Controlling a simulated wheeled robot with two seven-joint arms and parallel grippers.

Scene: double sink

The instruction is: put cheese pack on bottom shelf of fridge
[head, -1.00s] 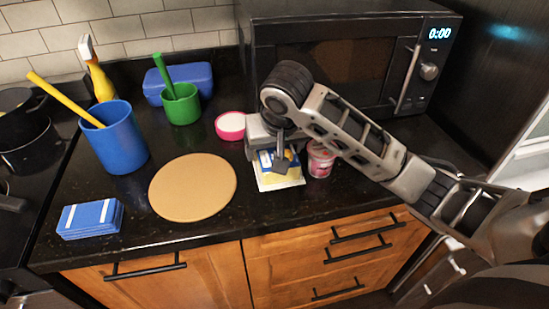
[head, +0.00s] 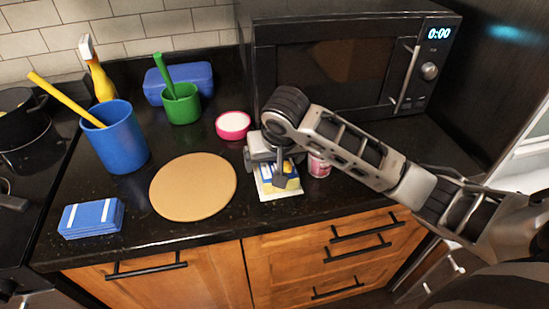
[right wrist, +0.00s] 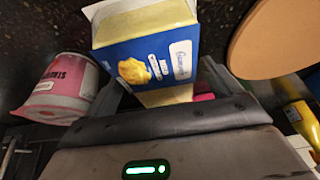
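The cheese pack (head: 291,184), a small blue and yellow box with a pale base, is near the front edge of the dark counter. It also shows large in the right wrist view (right wrist: 150,62), with its blue printed side and yellow face visible. My right gripper (head: 280,172) is over the pack from above, with its fingers at the pack. One dark finger shows in front of it; the other is hidden, so I cannot tell whether they grip it. My left gripper is out of view. No clear view of the fridge shelves is given.
A pink yogurt cup (head: 319,167) stands close to the right of the pack; it is large in the right wrist view (right wrist: 62,88). A round tan board (head: 193,187) lies to the left. A pink bowl (head: 233,125) and the microwave (head: 345,75) are behind.

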